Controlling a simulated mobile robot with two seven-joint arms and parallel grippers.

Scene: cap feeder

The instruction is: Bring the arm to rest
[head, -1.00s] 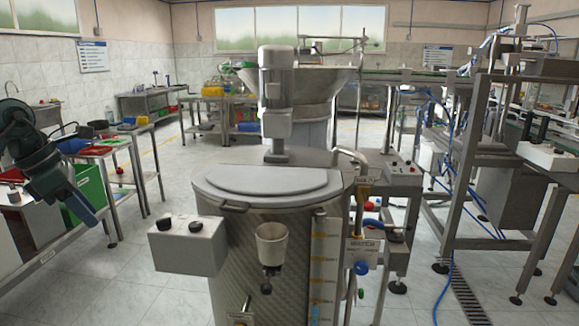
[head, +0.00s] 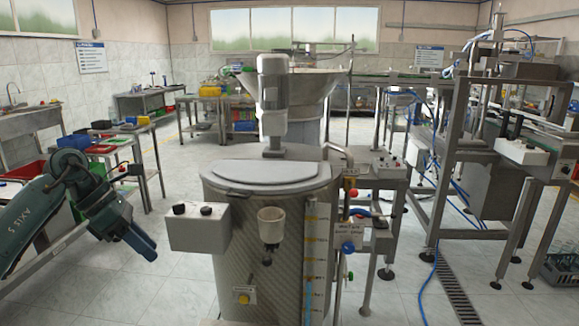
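My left arm comes in from the left edge in the head view, bent at the elbow. Its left gripper (head: 143,246) has blue fingers that point down and to the right, over the tiled floor and left of the grey control box. I see nothing held in it, but the finger gap is too small to make out. My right gripper is out of view.
A steel tank (head: 262,245) with a grey lid stands in the middle, with a control box (head: 197,227) on its left and a white cup (head: 271,224) on its front. A steel frame (head: 452,150) stands at right. A crate (head: 562,270) lies at lower right. Open floor lies at lower left.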

